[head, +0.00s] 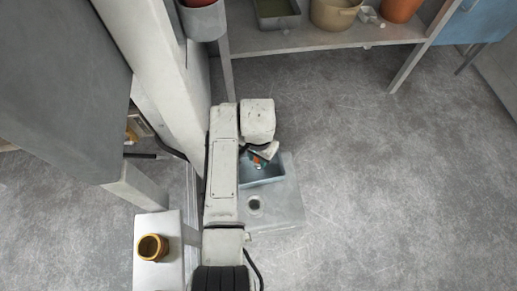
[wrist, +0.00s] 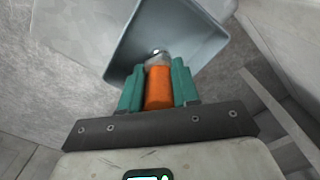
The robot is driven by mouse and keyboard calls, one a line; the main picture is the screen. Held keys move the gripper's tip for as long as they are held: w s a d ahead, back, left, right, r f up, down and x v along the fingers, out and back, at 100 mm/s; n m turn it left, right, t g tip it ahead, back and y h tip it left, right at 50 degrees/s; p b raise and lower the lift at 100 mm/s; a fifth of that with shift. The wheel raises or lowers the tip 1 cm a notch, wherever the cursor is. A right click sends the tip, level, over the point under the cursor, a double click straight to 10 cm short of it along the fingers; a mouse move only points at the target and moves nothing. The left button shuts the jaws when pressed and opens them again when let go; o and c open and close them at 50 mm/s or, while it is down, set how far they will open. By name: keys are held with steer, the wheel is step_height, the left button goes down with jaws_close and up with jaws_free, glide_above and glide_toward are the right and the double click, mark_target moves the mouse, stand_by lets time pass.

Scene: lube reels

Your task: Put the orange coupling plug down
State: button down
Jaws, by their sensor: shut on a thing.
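The orange coupling plug (wrist: 158,88) is an orange cylinder with a metallic tip. My gripper (wrist: 158,85) has teal fingers and is shut on the plug, one finger on each side. In the wrist view the plug's tip points toward a grey-blue open tray (wrist: 205,35), and the plug shows in front of it. In the head view my gripper (head: 262,156) is small and partly hidden by the wrist, over the tray (head: 262,177). I cannot tell whether the plug touches the tray.
The tray sits on a grey block (head: 285,205) with a round hole (head: 254,204) in front. An orange-brown pot (head: 152,247) stands on a pale stand at lower left. A shelf (head: 330,38) with several containers is at the back. Open floor (head: 400,190) lies to the right.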

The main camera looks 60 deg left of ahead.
steer(key=shift+f, duration=1.15)
steer(key=shift+f+b, duration=0.15)
steer(key=shift+b, duration=0.2)
steer(key=c, duration=0.8)
jaws_free()
step_height(320, 180, up, 12)
steer(key=p, duration=0.4)
steer(key=shift+p, duration=0.3)
